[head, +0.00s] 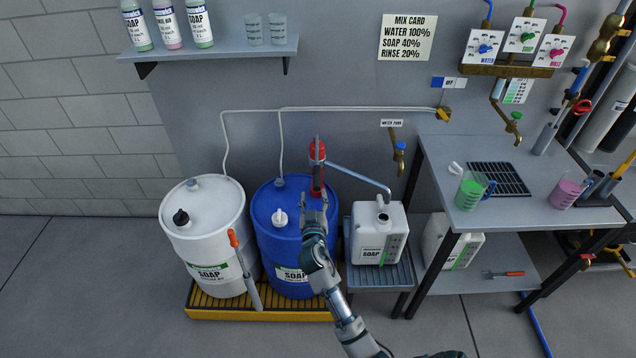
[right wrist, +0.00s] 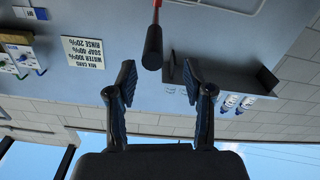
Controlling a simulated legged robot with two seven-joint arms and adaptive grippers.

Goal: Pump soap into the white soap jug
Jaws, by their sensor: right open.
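The white soap jug (head: 370,250), labelled SOAP, stands upright on a small grey stand in the head view. A red hand pump (head: 317,150) stands on the blue drum (head: 275,245), and its grey spout (head: 360,178) curves down to the jug's open neck. My right gripper (head: 315,205) is in front of the pump and hides part of it. In the right wrist view its fingers (right wrist: 156,85) are spread and empty. A black grip on a red rod (right wrist: 152,48) lies just beyond the fingertips, between them. My left gripper is not in view.
A white drum (head: 190,225) stands left of the blue one, both on a yellow-edged pallet (head: 215,313). The grey workbench (head: 450,160) at right holds green and pink measuring jugs. A bottle shelf (head: 230,50) hangs above.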

